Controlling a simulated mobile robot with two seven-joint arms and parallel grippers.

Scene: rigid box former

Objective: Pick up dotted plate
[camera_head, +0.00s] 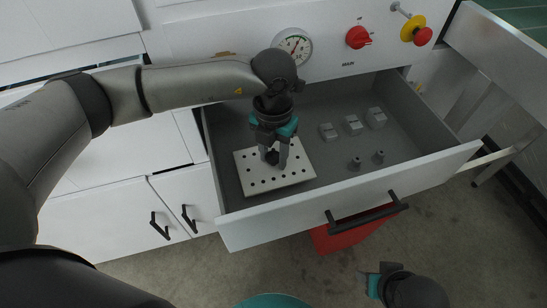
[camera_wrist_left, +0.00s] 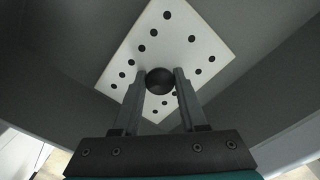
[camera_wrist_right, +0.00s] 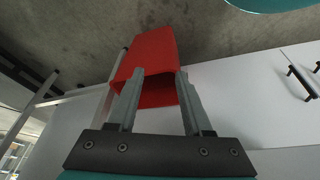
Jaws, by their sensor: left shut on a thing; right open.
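The dotted plate (camera_head: 297,172) is a white square plate with rows of black holes and a dark round knob (camera_wrist_left: 160,80) at its middle. It lies in the left part of the open grey drawer, and I cannot tell whether it touches the drawer floor. My left gripper (camera_head: 275,158) points down over the plate and is shut on the knob, with a finger on each side of it in the left wrist view. My right gripper (camera_wrist_right: 158,88) is open and empty outside the drawer, at the bottom right of the head view.
The open drawer (camera_head: 330,207) has a white front with a black handle (camera_head: 366,208). Several small grey blocks (camera_head: 352,125) and two grey pegs (camera_head: 379,156) stand in its right part. A red bin (camera_head: 345,238) is below the drawer front. A gauge and red knobs are on the panel behind.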

